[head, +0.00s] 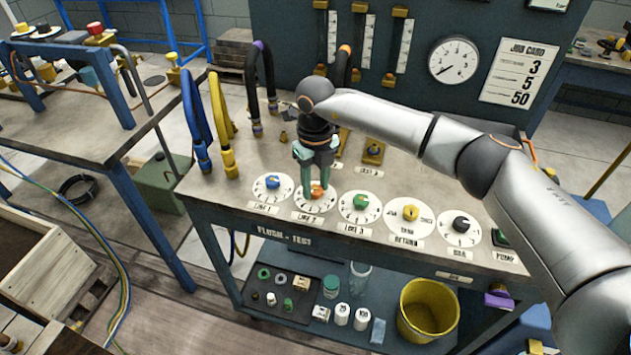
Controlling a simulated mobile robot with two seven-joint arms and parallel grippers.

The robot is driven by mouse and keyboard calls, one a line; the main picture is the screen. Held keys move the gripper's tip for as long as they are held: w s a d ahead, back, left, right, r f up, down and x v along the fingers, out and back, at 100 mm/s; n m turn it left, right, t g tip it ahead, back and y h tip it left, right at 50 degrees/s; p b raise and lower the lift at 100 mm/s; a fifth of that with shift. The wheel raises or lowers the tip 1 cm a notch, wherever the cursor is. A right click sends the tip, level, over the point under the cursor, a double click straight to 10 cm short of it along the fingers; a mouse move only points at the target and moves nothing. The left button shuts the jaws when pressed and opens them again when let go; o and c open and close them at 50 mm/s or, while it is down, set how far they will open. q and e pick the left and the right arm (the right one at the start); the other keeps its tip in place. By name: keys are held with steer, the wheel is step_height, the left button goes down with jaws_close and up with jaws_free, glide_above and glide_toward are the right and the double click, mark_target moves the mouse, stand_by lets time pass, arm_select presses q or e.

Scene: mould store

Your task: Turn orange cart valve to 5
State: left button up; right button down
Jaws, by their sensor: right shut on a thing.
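The orange valve knob (318,190) sits on a white numbered dial (313,204) on the cart's top (215,193), second from the left in the front row. My right gripper (318,186) points down over it, its green fingers shut on the knob. The fingers hide part of the knob and dial, and the knob's exact setting is too small to read. A job card (525,72) on the back panel shows 3, 5 and 50. My left gripper is not in view.
A blue knob (272,182) is left of the orange one; green (361,202), yellow (410,213) and black (461,223) knobs are to its right. Hoses (226,130) rise behind at the left. A yellow bucket (428,308) stands on the lower shelf.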

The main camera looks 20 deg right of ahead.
mark_target(316, 189)
steer(key=m+p, duration=0.1)
steer(key=m, duration=0.4)
steer(key=shift+m, duration=0.3)
stand_by(0.4)
steer(key=shift+c, duration=2.3)
jaws_free()
step_height(316, 189, up, 13)
steer(key=shift+f+b, duration=0.2)
steer(key=shift+b, duration=0.15)
